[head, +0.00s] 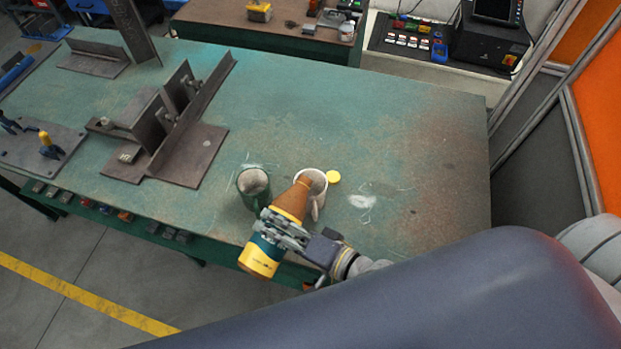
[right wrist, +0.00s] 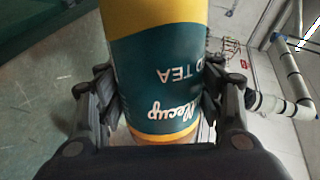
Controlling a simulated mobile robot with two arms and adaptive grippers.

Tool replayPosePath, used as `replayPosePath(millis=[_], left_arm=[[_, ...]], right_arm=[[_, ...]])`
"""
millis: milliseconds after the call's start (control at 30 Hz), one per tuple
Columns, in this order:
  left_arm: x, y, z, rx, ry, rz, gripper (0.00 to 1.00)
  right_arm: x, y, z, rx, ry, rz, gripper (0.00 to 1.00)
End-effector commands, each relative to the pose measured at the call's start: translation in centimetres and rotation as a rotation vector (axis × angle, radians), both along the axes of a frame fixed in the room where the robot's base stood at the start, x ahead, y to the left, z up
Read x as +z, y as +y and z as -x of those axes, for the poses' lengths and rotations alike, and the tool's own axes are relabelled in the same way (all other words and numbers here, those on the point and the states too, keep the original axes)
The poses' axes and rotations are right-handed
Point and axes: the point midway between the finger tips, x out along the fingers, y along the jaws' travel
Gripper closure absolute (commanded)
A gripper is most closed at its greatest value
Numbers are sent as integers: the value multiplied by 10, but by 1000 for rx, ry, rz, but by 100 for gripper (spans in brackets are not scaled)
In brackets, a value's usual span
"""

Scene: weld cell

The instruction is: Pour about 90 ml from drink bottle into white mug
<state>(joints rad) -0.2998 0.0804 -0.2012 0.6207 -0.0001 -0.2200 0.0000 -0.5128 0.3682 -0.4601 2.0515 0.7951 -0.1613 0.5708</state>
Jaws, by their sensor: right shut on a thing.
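The drink bottle (head: 262,256) has a yellow base, a dark teal label and a brown neck. My right gripper (head: 281,232) is shut around its body. The bottle is tilted, with its neck up and right in the head view and its mouth at the rim of the white mug (head: 322,181). The neck hides part of the mug; I cannot tell whether liquid is flowing. In the right wrist view the bottle (right wrist: 158,75) fills the space between the fingers (right wrist: 155,105), its "Mecup" lettering upside down. My left gripper is not in view.
A dark green mug (head: 241,186) stands just left of the bottle neck. Steel angle fixtures (head: 190,160) stand on the green table (head: 330,100) to the left. The table's right part is mostly clear.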

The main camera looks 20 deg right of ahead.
Motion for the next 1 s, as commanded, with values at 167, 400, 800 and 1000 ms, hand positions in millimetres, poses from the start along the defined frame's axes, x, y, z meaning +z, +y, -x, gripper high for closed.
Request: replayPosePath(millis=[167,400,800,1000], left_arm=[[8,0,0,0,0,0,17],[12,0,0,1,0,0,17],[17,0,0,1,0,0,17],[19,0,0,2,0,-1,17]], right_arm=[[8,-2,-3,0,31,-38,77],[12,-2,-3,-1,58,-67,77],[17,0,-2,0,87,-99,77],[19,1,-1,0,96,-109,77]])
